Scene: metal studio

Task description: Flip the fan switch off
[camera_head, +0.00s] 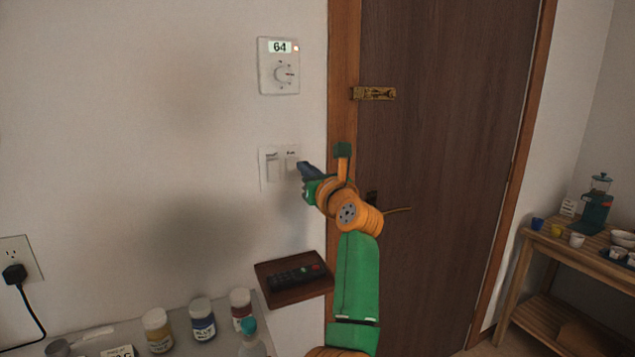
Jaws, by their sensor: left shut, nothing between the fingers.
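A white double switch plate (270,181) is on the wall left of the door frame. It has two rockers side by side, each with a small dark label above it. The right label may read "Fan", but it is too small to be sure. My left gripper (301,166) is shut and empty, its dark tip at the right rocker (291,163). I cannot tell whether it touches. The gripper hides the plate's lower right part, and the rockers' positions are not clear. My right gripper is not in view.
A thermostat (278,66) reading 64 is above the switches. A small wooden shelf (262,270) holds a black remote (297,275) below. Several jars (203,320) stand lower left. A brown door (450,110) with a brass latch (373,94) is to the right.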

